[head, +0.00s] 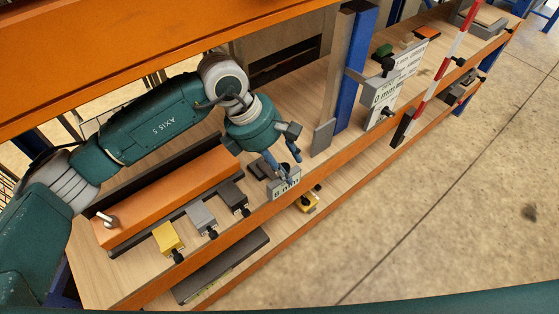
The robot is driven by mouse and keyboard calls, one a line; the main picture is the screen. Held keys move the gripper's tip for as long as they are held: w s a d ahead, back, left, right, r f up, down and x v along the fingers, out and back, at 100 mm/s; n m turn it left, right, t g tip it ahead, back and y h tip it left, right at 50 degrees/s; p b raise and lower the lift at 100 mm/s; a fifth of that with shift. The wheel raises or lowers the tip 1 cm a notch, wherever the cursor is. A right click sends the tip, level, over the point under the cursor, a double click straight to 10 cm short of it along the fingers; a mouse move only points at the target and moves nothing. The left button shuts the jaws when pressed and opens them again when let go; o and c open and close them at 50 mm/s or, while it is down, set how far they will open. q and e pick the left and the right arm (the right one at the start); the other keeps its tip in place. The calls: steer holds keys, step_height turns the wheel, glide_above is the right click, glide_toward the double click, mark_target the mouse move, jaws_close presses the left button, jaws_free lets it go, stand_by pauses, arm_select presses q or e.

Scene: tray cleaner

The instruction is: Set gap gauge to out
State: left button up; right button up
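My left gripper (284,160) reaches down from the dark green arm, its blue fingers apart over the front part of the wooden shelf. A light sign (285,187) that seems to read "6 mm" stands just below the fingertips. A small dark block (259,169) lies beside the fingers, partly hidden; I cannot tell whether they touch it. A yellow block (167,238), a grey block (200,217) and a dark grey block (233,197) stand in a row to the left, each with a black knob. I cannot tell which part is the gap gauge. My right gripper is not in view.
A long orange bar (165,200) lies behind the blocks. A blue and grey post (355,75) rises right of the gripper. The concrete floor (430,200) in front is clear.

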arm_select(q)
steer(key=shift+s+d, duration=0.1)
steer(key=shift+s, duration=0.05)
steer(key=shift+f, duration=0.1)
steer(key=shift+a, duration=0.2)
steer(key=shift+a+r, duration=0.1)
steer(key=shift+r, duration=0.25)
steer(key=v, duration=0.2)
steer(key=shift+a+r, duration=0.2)
steer(key=shift+r, duration=0.1)
steer(key=a, duration=1.1)
steer(key=shift+a+f, duration=0.15)
steer(key=shift+a, duration=0.2)
steer(key=shift+s, duration=0.1)
steer(key=shift+s+d+f, duration=0.1)
